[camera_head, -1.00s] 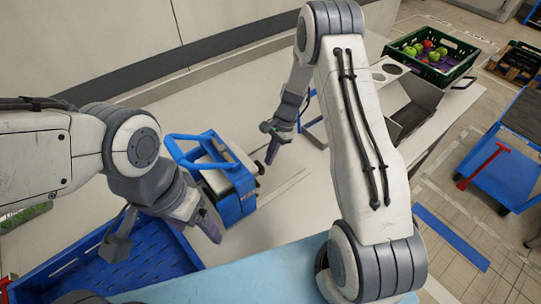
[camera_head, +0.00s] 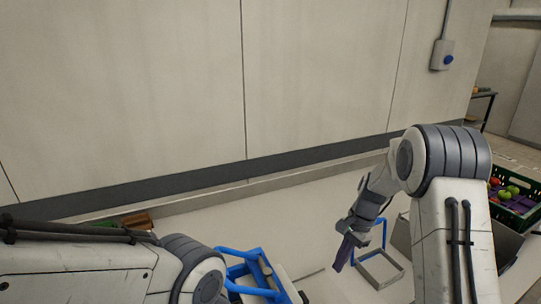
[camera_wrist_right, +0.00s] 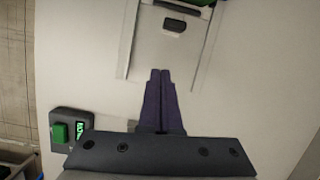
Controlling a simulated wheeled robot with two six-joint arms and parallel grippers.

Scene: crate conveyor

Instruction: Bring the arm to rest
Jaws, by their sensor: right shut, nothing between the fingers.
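My right arm comes up from the lower right of the head view and bends down over the pale table (camera_head: 240,215). Its gripper (camera_head: 343,260) points down, shut and empty, above the table near a blue-handled metal frame (camera_head: 381,268). In the right wrist view its two purple fingers (camera_wrist_right: 160,75) lie together with nothing between them. My left arm shows at the lower left of the head view, but its gripper is outside the picture.
A blue-handled device (camera_head: 255,280) stands on the table between the arms. A dark crate of fruit (camera_head: 520,208) is at the far right. A wall (camera_head: 200,90) runs behind the table. The wrist view shows a grey box with a green button (camera_wrist_right: 60,132).

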